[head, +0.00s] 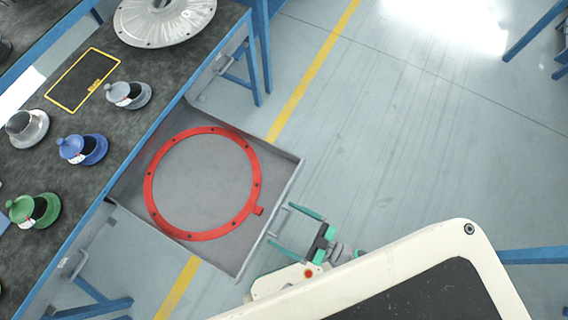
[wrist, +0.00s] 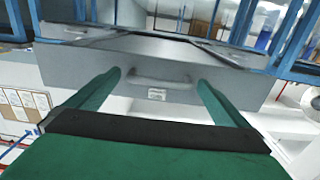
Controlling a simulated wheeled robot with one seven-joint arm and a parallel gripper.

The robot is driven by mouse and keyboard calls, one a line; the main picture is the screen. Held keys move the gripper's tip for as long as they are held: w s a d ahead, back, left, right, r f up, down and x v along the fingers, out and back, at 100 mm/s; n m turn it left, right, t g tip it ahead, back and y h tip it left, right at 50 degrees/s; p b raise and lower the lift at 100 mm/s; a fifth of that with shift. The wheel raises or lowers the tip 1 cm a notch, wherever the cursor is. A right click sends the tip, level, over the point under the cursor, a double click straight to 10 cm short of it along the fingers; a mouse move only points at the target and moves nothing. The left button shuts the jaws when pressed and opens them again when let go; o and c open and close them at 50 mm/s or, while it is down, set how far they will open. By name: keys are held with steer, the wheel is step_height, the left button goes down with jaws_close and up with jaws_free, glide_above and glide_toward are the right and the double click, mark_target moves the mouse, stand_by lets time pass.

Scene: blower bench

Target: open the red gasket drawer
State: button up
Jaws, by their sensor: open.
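The gasket drawer (head: 226,258) is pulled out from under the bench in the head view. A red ring gasket (head: 150,196) with a small tab lies flat inside it. In the wrist view the drawer's grey front (wrist: 100,64) faces me, with a bar handle (wrist: 160,80) and a small white label below it. My gripper (head: 293,227) is open just outside the drawer front. In the wrist view its two green fingers (wrist: 160,88) stand apart on either side of the handle, and nothing shows gripped between them.
Blue bench legs (head: 263,50) stand beyond the drawer. The floor (head: 400,130) to the right is clear, with a yellow line.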

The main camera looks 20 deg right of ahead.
steer(key=v, duration=0.9)
steer(key=shift+s+d, duration=0.15)
steer(key=shift+d, duration=0.05)
steer(key=shift+a+r, duration=0.1)
steer(key=w+a+r+m+h, duration=0.2)
steer(key=a+r+m+h, duration=0.2)
steer(key=r, duration=0.5)
steer(key=w+a+r+m+t+h, duration=0.1)
steer(key=w+a+r+m+h, duration=0.2)
steer(key=a+r+h, duration=0.4)
step_height(320, 180, up, 4)
steer(key=shift+a+f+m+t+h, duration=0.35)
steer(key=shift+a+m, duration=0.25)
steer(key=shift+a, duration=0.4)
